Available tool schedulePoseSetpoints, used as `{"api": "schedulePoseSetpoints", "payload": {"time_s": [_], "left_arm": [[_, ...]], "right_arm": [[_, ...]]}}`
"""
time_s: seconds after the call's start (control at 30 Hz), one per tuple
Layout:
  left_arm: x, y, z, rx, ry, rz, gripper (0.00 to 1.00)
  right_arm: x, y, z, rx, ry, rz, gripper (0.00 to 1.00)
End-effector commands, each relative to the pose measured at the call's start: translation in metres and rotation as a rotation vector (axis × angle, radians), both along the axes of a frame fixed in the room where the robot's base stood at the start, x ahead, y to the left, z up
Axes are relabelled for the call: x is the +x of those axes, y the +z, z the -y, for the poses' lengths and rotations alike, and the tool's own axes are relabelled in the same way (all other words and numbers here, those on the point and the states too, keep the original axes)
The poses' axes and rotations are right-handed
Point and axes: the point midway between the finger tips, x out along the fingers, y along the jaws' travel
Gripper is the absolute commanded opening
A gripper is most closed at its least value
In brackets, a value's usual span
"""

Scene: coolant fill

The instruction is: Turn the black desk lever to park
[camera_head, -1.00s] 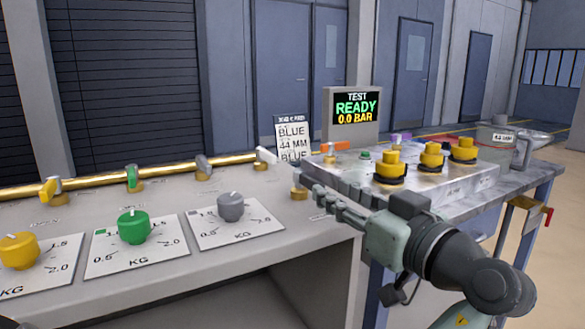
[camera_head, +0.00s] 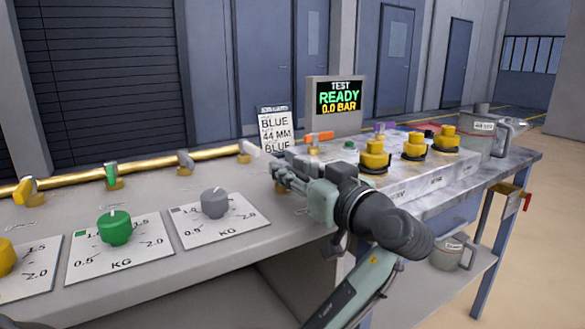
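Only a bit of brass (camera_head: 281,188) shows under the fingers. I cannot tell whether the fingers touch the lever, how it is turned, or how far apart they are.
Yellow (camera_head: 22,190), green (camera_head: 111,175), grey (camera_head: 185,160) and white (camera_head: 248,150) levers line a brass pipe. Green (camera_head: 115,228) and grey (camera_head: 214,203) knobs stand in front. A READY screen (camera_head: 338,100) and several yellow knobs (camera_head: 374,155) are on the right.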

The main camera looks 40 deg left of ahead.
Motion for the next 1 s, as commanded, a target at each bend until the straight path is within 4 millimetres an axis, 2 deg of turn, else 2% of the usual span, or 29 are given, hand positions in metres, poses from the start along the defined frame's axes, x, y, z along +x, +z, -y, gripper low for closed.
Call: {"api": "schedulePoseSetpoints", "payload": {"time_s": [0.1,0.37,1.0], "left_arm": [[0.0000,0.0000,0.0001,0.000,0.000,0.000,0.32],[-0.0002,0.0000,0.0002,0.000,0.001,0.000,0.00],[0.0050,-0.0011,-0.0054,-0.002,0.017,-0.001,0.00]], "right_arm": [[0.0001,-0.0001,-0.0001,0.000,0.000,0.000,0.40],[0.0002,0.0000,-0.0001,0.000,0.000,0.000,0.40],[0.0011,0.0045,-0.0016,0.000,-0.001,0.002,0.40]]}}
